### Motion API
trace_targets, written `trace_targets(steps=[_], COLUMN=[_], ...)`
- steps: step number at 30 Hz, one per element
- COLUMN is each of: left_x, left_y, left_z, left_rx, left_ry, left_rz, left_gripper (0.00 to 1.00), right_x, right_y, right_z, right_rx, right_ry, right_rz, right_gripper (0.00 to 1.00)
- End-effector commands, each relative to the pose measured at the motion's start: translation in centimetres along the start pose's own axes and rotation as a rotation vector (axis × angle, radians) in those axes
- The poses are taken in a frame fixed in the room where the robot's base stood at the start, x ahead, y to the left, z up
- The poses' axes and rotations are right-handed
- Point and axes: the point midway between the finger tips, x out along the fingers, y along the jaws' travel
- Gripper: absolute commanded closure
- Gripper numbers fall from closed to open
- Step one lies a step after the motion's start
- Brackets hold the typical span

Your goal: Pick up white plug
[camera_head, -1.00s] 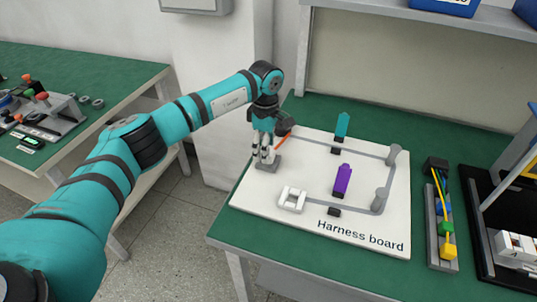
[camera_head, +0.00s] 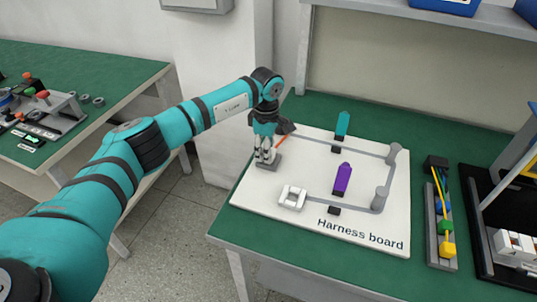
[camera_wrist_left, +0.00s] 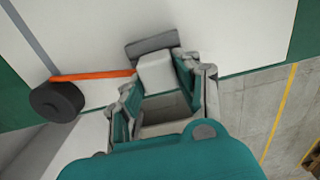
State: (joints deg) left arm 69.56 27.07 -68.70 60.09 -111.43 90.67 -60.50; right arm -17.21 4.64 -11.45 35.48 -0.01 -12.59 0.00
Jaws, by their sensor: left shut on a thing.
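My left gripper (camera_head: 265,155) points down at the left edge of the white harness board (camera_head: 240,194). It stands over a grey block on the board (camera_head: 272,165). In the left wrist view a white plug (camera_wrist_left: 157,73) sits between the fingertips of this gripper (camera_wrist_left: 158,90), beside the grey block (camera_wrist_left: 150,45). The gripper is shut on the plug. In the head view the fingers mostly hide the plug. My right gripper is not in view.
On the board are a purple connector (camera_head: 342,179), a teal connector (camera_head: 342,123), a white clip-like piece (camera_head: 291,197) and grey posts (camera_head: 380,199). An orange strip ends at a black round part (camera_wrist_left: 57,101) close by the gripper. A tray with coloured plugs (camera_head: 446,249) lies right of the board.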

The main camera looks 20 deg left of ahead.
Motion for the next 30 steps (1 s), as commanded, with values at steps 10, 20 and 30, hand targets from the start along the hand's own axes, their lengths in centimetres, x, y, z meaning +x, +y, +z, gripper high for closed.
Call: trace_targets(steps=[10,20,30], left_x=[-1.5,-3.7,-4.5], left_y=[0.1,-3.8,-11.8], left_z=[0.0,1.2,4.1], left_rx=[0.001,0.006,0.005], left_ry=[-0.001,0.0,-0.001], left_rz=[0.004,0.001,0.002], left_gripper=[1.0,1.0,1.0], right_x=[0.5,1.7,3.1], right_y=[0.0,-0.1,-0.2], right_z=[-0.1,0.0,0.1], right_rx=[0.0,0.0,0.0], right_ry=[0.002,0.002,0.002], right_rz=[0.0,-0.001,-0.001], right_gripper=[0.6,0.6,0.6])
